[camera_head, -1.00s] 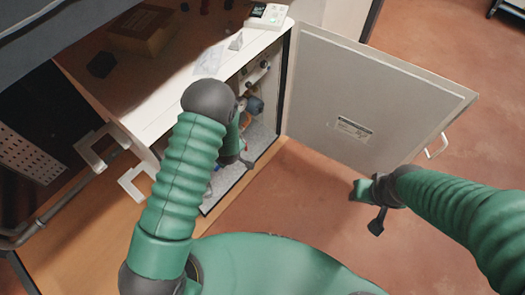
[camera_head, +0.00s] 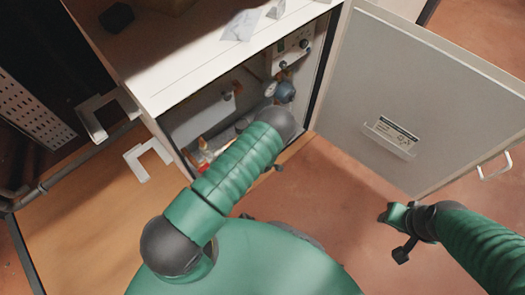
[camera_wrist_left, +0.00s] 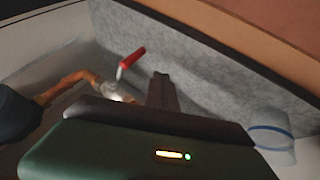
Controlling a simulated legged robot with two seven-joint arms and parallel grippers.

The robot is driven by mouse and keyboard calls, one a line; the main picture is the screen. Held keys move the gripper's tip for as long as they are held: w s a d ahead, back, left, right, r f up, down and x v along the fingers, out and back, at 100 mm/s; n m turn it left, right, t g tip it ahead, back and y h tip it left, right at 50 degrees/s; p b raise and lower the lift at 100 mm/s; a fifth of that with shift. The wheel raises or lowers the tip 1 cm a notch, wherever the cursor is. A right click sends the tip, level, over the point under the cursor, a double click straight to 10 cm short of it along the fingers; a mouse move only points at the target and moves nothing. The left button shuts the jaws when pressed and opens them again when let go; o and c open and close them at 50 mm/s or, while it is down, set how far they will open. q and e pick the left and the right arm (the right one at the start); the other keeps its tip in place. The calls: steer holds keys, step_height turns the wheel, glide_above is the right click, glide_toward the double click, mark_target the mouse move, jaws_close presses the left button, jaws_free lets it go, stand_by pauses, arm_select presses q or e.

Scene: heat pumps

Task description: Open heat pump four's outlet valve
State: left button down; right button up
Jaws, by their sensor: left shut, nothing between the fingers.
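The open heat pump cabinet (camera_head: 200,73) stands ahead with pipes and fittings inside. In the left wrist view, a red valve handle (camera_wrist_left: 131,57) sits tilted on a metal fitting joined to a copper-coloured pipe (camera_wrist_left: 68,84). Which valve it is cannot be read. My left gripper (camera_wrist_left: 162,90) is shut and empty inside the cabinet, just right of and below the red handle in that view, with a visible gap. In the head view my left forearm hides most of that gripper. My right gripper (camera_head: 394,232) is open and empty, outside below the cabinet door.
The cabinet door (camera_head: 420,100) stands wide open on the right, with a handle (camera_head: 494,167) at its edge. A dark blue round part (camera_head: 285,91) sits inside the cabinet. White brackets (camera_head: 148,158) are at the left. The reddish floor (camera_head: 330,185) between cabinet and my right arm is clear.

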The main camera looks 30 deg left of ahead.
arm_select(q)
steer(key=b+x, duration=0.2)
steer(key=x, duration=0.1)
steer(key=b+x, duration=0.1)
steer(key=x, duration=0.2)
steer(key=shift+d+f+b, duration=0.1)
steer(key=shift+f+b, duration=0.25)
steer(key=shift+f, duration=0.1)
steer(key=w+b, duration=0.2)
steer(key=w, duration=0.1)
steer(key=shift+w+d, duration=0.2)
steer(key=shift+w, duration=0.1)
steer(key=shift+w+r, duration=0.25)
